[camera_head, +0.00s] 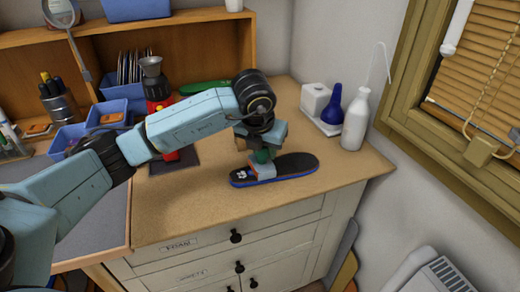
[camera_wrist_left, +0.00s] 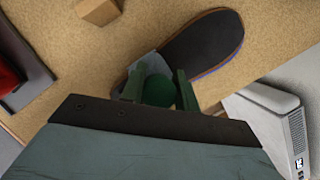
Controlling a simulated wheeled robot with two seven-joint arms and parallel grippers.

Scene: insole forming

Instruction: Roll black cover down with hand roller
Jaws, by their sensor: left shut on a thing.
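The insole with its black cover (camera_head: 296,164) and blue lower edge lies flat on the tan worktop. It also shows in the left wrist view (camera_wrist_left: 205,42). My left gripper (camera_head: 261,150) points down over the insole's left part and is shut on the green knob of the hand roller (camera_head: 262,171). In the left wrist view the green knob (camera_wrist_left: 158,91) sits between the two green fingers. The roller's grey body appears to rest on the black cover and hides part of it; exact contact is hard to tell. My right gripper is not in view.
A small wooden block (camera_wrist_left: 97,11) lies near the insole. A red and black device (camera_head: 157,92) stands to the left. A white bottle (camera_head: 356,122) and a blue bottle (camera_head: 332,106) stand at the back right. The worktop's front (camera_head: 190,215) is clear.

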